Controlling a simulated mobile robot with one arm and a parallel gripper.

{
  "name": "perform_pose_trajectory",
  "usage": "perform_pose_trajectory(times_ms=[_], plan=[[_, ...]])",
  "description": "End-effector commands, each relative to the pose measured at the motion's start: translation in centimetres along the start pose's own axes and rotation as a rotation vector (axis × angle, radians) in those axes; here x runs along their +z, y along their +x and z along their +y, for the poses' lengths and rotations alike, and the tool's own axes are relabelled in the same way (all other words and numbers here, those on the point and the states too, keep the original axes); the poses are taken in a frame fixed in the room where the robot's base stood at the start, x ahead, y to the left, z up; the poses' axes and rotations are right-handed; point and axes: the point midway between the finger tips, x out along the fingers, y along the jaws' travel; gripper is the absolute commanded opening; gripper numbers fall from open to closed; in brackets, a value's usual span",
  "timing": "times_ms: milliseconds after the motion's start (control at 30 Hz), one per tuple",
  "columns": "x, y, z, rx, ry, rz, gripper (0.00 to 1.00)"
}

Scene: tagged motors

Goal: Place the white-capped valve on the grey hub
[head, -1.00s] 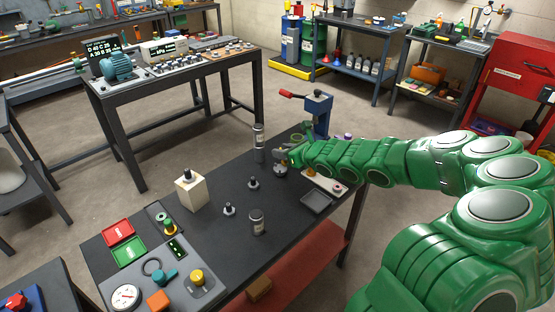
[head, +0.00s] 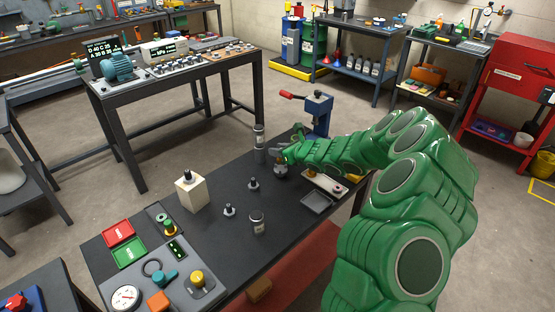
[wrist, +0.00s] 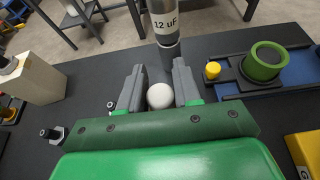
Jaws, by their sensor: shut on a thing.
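In the wrist view a round white cap (wrist: 160,96), which looks like the top of the white-capped valve, sits between the two fingers of my gripper (wrist: 158,90). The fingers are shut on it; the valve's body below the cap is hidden. In the head view my gripper (head: 283,160) is low over the far part of the dark bench, with a greyish part (head: 280,170) at its tip. I cannot tell for sure which piece is the grey hub. Small dark and grey pieces with upright stems stand on the bench (head: 253,184) and nearer the front (head: 229,209).
A cylinder marked 12 uF (wrist: 168,24) stands just beyond the fingers. A blue press (head: 318,115) stands at the back. A cream block (head: 191,193) is at left, a second cylinder (head: 257,222) at front. A shallow grey tray (head: 316,203) lies to the right.

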Motion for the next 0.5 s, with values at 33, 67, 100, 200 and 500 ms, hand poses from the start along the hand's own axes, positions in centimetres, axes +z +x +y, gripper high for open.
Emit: perform_pose_trajectory(times_ms=[33, 67, 100, 200, 500], plan=[[-0.4, 0.5, -0.3, -0.001, -0.001, 0.002, 0.00], [-0.5, 0.8, -0.4, -0.001, -0.001, 0.002, 0.00], [-0.7, 1.1, -0.5, -0.001, -0.002, 0.002, 0.00], [-1.2, 1.8, -0.8, -0.001, -0.002, 0.003, 0.00], [-1.8, 2.8, -1.3, 0.000, 0.000, 0.001, 0.00]])
